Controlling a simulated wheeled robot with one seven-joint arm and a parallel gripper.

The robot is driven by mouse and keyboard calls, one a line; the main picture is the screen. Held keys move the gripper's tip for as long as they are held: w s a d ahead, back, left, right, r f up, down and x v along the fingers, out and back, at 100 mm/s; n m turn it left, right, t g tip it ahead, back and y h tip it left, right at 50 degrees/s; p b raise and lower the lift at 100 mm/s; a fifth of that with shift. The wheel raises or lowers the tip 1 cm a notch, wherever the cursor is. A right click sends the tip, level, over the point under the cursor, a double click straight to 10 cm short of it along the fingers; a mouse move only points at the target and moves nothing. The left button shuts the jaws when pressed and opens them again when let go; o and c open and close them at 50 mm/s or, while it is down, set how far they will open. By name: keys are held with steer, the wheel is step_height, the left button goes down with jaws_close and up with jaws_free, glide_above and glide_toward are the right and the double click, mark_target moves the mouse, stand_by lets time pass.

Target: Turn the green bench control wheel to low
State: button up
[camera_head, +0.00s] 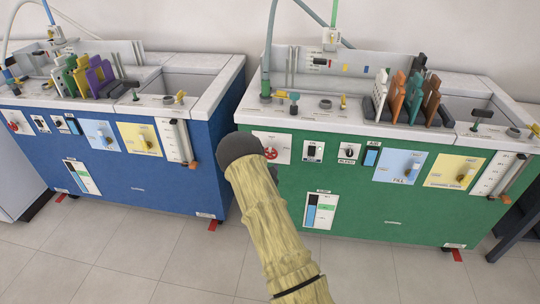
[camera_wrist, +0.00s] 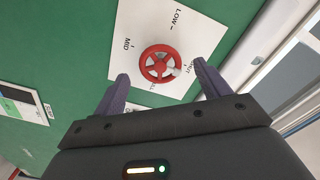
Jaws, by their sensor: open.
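The green bench's control wheel is a small red spoked wheel (camera_wrist: 161,47) on a white plate (camera_wrist: 205,40) with marks reading LOW and MID and others partly hidden. In the head view the red wheel (camera_head: 271,154) is at the upper left of the green front, just right of my arm's dark end. I cannot tell which mark the wheel is set to. My gripper (camera_wrist: 160,72) is open and empty, facing the plate. Its fingertips appear on either side of the wheel's lower edge; neither visibly touches it. The head view hides my gripper behind my arm.
The green bench (camera_head: 390,208) has switches, a blue panel (camera_head: 399,166) and a yellow panel (camera_head: 454,171) right of the wheel. A blue bench (camera_head: 130,182) stands to the left, across a narrow gap. Tiled floor in front is clear.

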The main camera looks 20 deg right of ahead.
mark_target(270, 155)
steer(key=shift+x, duration=2.3)
steer(key=shift+c, duration=0.2)
steer(key=c, duration=0.9)
